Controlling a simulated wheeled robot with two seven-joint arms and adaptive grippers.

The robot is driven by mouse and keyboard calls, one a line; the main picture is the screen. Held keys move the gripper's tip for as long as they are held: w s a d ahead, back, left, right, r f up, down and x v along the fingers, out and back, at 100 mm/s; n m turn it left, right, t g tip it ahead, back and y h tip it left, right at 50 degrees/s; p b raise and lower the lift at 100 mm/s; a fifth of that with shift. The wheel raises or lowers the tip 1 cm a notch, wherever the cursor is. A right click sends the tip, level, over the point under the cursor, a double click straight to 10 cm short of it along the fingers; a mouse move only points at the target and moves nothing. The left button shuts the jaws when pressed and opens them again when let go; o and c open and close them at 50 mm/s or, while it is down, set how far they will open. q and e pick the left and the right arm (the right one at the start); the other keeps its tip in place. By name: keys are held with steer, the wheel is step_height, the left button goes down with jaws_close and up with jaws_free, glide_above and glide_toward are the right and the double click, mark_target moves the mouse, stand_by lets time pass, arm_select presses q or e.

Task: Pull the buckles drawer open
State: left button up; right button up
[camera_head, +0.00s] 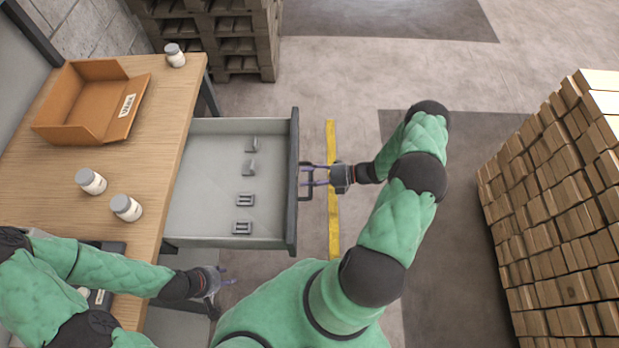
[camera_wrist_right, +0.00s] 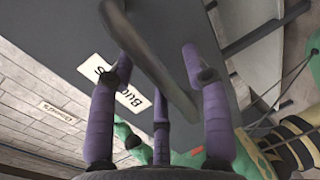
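The buckles drawer (camera_head: 222,127) stands pulled out from the bench, with several grey metal buckles (camera_head: 244,199) inside. In the right wrist view its dark front (camera_wrist_right: 160,35) carries a white label (camera_wrist_right: 135,98) reading "Bu…", partly hidden by the handle and a finger. The dark handle (camera_head: 306,194) also crosses the right wrist view (camera_wrist_right: 150,62). My right gripper (camera_head: 312,176) is at the handle, its purple fingers spread around the bar with a visible gap on one side. My left gripper (camera_head: 229,277) is open and empty, below the drawer's near side in the picture.
The wooden bench (camera_head: 60,195) holds an orange bin (camera_head: 85,108) and white bottles (camera_head: 126,208). Stacked pallets (camera_head: 240,40) stand behind, and a tall wood stack (camera_head: 555,200) stands right. A yellow floor line (camera_head: 333,225) runs beyond the drawer front. Floor between is clear.

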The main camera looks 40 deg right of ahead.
steer(key=v, duration=1.2)
stand_by(0.6)
